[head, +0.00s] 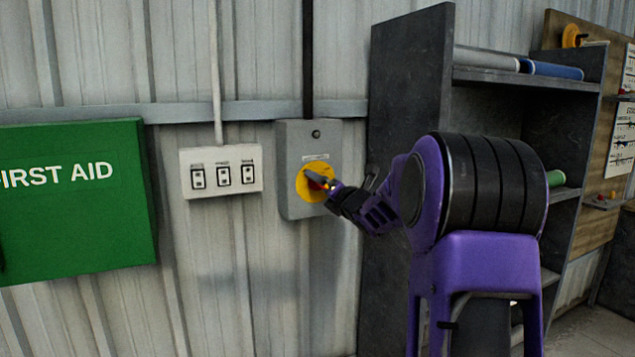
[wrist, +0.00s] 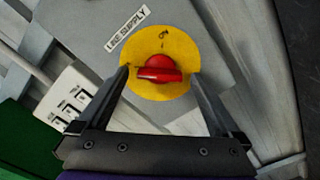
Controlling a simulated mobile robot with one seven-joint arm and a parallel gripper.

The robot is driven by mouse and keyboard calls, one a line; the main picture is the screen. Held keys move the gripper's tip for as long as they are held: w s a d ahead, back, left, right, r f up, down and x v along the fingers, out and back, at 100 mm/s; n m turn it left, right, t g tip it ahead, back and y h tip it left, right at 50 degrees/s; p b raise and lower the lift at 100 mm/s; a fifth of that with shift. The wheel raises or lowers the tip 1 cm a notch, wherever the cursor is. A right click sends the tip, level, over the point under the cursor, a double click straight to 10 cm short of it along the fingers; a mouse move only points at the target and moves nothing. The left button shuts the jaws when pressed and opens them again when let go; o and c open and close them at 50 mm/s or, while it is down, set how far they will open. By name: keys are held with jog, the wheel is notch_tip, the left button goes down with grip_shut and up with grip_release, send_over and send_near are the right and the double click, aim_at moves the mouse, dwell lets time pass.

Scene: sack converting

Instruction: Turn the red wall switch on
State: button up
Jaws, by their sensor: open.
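The red switch (wrist: 160,69) is a rotary knob on a round yellow plate (wrist: 181,43), on a grey box (head: 298,140) fixed to the wall. A label above it in the wrist view reads "LINE SUPPLY". My gripper (wrist: 160,75) is open, with one finger on each side of the red knob, over the yellow plate. I cannot tell whether the fingers touch the knob. In the head view my gripper (head: 327,183) is at the yellow plate and hides most of the knob.
A white panel with several small switches (head: 221,171) is left of the grey box. A green first aid cabinet (head: 75,205) is further left. A dark shelf unit (head: 405,80) stands close on the right, behind my arm.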

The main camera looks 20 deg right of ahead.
jog(key=shift+w, duration=0.1)
jog(key=c, duration=1.3)
jog(key=shift+c, duration=0.2)
jog(key=shift+m, duration=0.3)
jog(key=shift+r+m+p, duration=0.1)
jog(key=shift+m+p, duration=1)
jog(key=shift+m, duration=7.5)
